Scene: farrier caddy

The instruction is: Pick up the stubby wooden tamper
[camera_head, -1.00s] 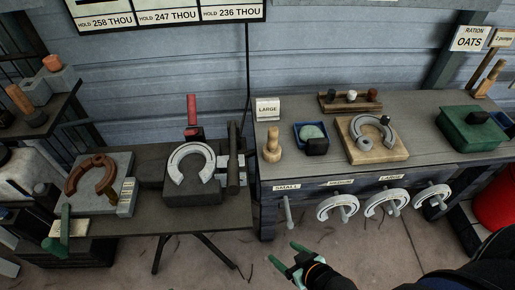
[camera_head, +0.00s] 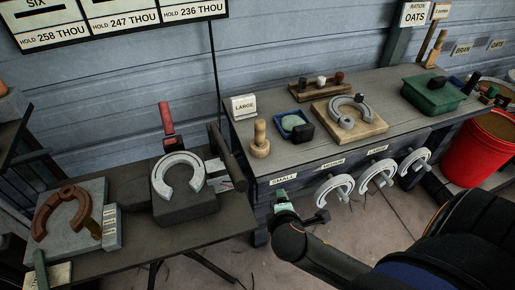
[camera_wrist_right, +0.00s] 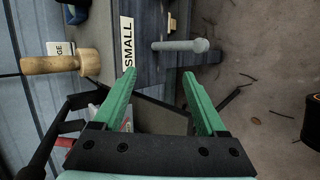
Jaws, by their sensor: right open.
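The stubby wooden tamper (camera_head: 260,140), light wood with a wide round base and a narrower knob, stands upright at the left end of the right-hand bench. In the right wrist view the tamper (camera_wrist_right: 55,64) appears sideways at the left, outside the jaws. My right gripper (camera_head: 283,201) is in front of that bench, below and apart from the tamper, near the SMALL label. In the wrist view its green fingers (camera_wrist_right: 160,95) are spread with nothing between them. My left gripper is not in view.
A grey peg (camera_wrist_right: 182,46) projects from the bench front. The left table (camera_head: 130,262) holds a block with a pale horseshoe (camera_head: 162,183).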

